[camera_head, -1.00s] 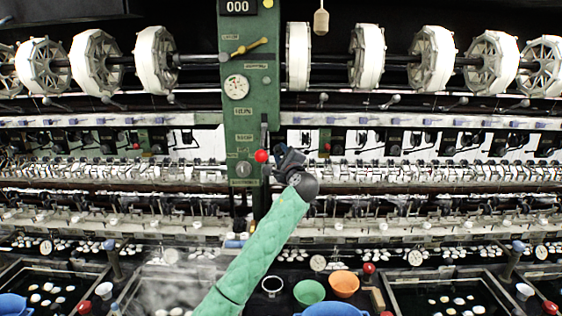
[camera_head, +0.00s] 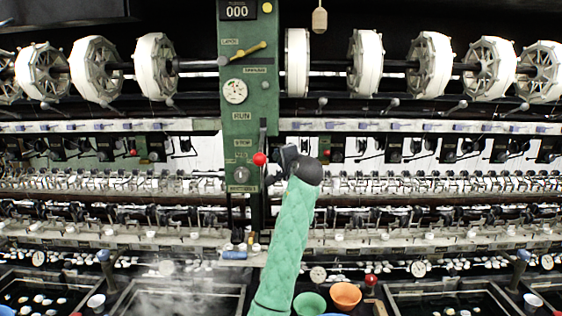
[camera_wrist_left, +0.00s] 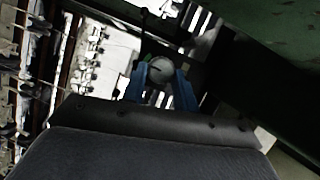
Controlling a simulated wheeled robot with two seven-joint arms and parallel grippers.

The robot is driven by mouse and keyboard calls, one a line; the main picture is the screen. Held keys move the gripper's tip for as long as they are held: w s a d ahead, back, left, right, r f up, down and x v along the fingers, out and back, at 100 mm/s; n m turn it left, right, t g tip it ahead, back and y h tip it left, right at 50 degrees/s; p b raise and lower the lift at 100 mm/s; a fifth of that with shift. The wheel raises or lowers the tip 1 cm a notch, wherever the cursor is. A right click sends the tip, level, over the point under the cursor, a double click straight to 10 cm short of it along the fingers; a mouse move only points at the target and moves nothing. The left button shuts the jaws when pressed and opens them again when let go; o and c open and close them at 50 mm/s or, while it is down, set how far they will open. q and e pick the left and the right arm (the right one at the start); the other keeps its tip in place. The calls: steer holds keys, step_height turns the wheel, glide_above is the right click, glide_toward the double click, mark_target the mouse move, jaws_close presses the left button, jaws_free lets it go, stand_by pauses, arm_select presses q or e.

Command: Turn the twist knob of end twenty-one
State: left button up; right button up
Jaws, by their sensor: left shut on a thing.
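My left gripper (camera_head: 290,160) is at the right edge of the green control column, its arm in a green quilted sleeve rising from the bottom. Its fingers are hidden in the head view. In the left wrist view, the blue fingers of my left gripper (camera_wrist_left: 159,82) are shut on a small round grey-white knob (camera_wrist_left: 160,70) with a dark mark on its face. In the head view this knob is hidden behind the gripper. No number for end twenty-one is readable. My right gripper is not in view.
The green column (camera_head: 240,130) has a red-ball lever (camera_head: 259,159) just left of my gripper. White reels (camera_head: 366,62) turn on a shaft above. Rows of thread fittings (camera_head: 430,183) run across. Below are dark basins (camera_head: 450,300), a green bowl (camera_head: 308,303) and an orange bowl (camera_head: 345,295).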

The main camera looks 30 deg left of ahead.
arm_select(q)
steer(key=shift+f, duration=0.1)
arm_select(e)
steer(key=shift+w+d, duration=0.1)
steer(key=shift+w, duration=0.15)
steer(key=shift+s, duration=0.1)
arm_select(q)
steer(key=o, duration=1)
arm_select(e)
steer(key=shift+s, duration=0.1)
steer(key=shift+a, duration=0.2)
arm_select(q)
steer(key=shift+b+v, duration=1.8)
steer(key=shift+v, duration=2.05)
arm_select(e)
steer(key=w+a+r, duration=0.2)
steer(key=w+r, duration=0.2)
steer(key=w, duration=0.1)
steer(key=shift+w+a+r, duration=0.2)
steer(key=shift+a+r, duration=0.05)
